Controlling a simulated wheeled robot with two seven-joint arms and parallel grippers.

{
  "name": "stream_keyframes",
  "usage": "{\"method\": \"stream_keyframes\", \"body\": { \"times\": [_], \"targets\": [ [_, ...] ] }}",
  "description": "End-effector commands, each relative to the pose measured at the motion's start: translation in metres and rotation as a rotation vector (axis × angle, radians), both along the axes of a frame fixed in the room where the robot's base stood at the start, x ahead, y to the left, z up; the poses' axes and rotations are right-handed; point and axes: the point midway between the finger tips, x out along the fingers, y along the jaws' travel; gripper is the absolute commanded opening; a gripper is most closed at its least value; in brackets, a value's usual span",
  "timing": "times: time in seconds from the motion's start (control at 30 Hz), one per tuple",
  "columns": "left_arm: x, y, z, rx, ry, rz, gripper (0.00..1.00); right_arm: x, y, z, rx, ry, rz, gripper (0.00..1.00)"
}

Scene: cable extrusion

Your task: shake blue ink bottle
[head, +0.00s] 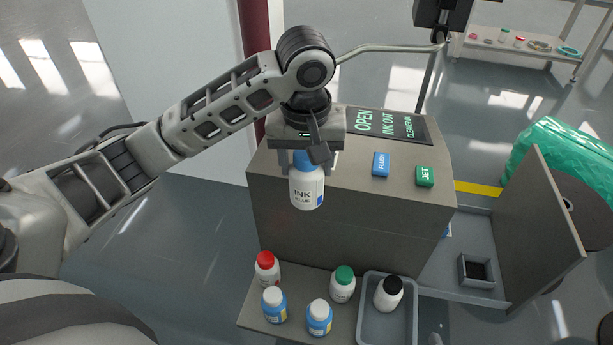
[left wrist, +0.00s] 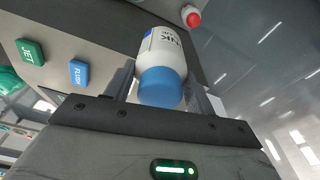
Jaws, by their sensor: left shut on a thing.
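The blue ink bottle (head: 306,187), white with a blue cap and a label reading INK BLUE, hangs upright in front of the grey machine. My left gripper (head: 306,165) is shut on it near the cap and holds it in the air above the shelf. In the left wrist view the bottle (left wrist: 162,68) sits between the two fingers (left wrist: 160,88), with its blue cap toward the camera. My right gripper does not show in either view.
A grey tray (head: 372,327) holds a black-capped bottle (head: 388,294). The machine (head: 340,225) has FLUSH (head: 381,164) and JET (head: 425,176) buttons and an open door (head: 540,235).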

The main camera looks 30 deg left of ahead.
Motion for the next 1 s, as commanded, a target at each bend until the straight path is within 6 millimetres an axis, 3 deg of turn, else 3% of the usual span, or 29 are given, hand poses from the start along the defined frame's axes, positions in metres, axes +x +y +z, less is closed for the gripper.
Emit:
{"method": "stream_keyframes", "body": {
  "times": [0.1, 0.13, 0.17, 0.2, 0.23, 0.3, 0.37, 0.43, 0.5, 0.53, 0.6, 0.67, 0.73, 0.83, 1.0],
  "targets": [
    [-0.006, -0.001, -0.062, -0.002, 0.028, 0.001, 0.26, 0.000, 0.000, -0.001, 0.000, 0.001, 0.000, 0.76],
    [-0.004, 0.000, -0.068, 0.000, 0.019, 0.002, 0.26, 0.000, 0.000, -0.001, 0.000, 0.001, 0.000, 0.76],
    [-0.001, -0.001, -0.063, -0.002, 0.009, 0.000, 0.26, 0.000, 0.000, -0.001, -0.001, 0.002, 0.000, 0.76],
    [0.002, -0.002, -0.031, -0.008, -0.011, -0.003, 0.26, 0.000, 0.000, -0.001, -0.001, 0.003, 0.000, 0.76],
    [0.003, 0.000, -0.011, -0.001, -0.016, -0.003, 0.26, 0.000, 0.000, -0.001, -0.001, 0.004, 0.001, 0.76],
    [0.001, 0.001, 0.000, 0.003, -0.002, -0.002, 0.26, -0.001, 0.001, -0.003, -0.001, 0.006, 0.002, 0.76],
    [-0.003, -0.002, -0.011, -0.004, 0.015, -0.002, 0.26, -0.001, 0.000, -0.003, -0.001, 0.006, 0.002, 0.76],
    [-0.006, -0.003, -0.049, -0.007, 0.031, 0.002, 0.26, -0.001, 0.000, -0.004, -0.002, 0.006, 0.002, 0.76],
    [-0.003, 0.000, -0.068, 0.000, 0.016, 0.002, 0.26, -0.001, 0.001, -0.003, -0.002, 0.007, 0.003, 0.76],
    [0.000, -0.001, -0.057, -0.004, 0.004, 0.000, 0.26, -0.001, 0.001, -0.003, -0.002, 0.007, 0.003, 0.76],
    [0.003, 0.000, -0.007, 0.001, -0.014, -0.003, 0.26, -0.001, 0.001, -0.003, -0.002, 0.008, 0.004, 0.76],
    [0.001, 0.001, 0.000, 0.003, -0.002, -0.001, 0.26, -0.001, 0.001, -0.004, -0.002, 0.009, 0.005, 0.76],
    [-0.003, -0.003, -0.016, -0.005, 0.019, -0.003, 0.26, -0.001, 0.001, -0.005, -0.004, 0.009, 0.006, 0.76],
    [-0.005, -0.001, -0.066, -0.002, 0.026, 0.002, 0.26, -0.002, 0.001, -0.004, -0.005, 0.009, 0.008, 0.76],
    [-0.001, -0.001, -0.064, -0.003, 0.008, 0.000, 0.26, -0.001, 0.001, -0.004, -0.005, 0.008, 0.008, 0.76]
  ]
}}
